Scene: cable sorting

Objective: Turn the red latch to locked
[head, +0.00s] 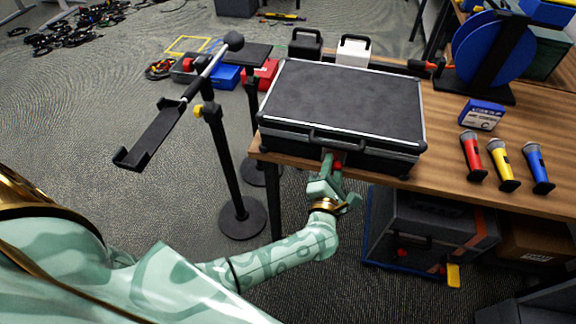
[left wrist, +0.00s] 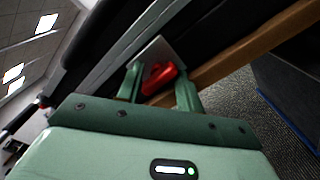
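The red latch (left wrist: 158,78) sits on a pale metal plate on the front side of the black case. In the head view only a small red part of it (head: 338,164) shows below the case handle. The black case (head: 345,100) lies closed at the table's left end. My left gripper (head: 333,163) reaches up to the case front. In the left wrist view its two green fingers (left wrist: 159,86) stand apart, one on each side of the latch. Whether they press on the latch cannot be told. My right gripper is not in view.
The wooden table (head: 450,175) holds a red, a yellow and a blue microphone (head: 538,167), a blue box (head: 481,115) and a blue reel (head: 485,45). A black stand (head: 225,165) rises left of the case. A grey case (head: 415,230) stands under the table.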

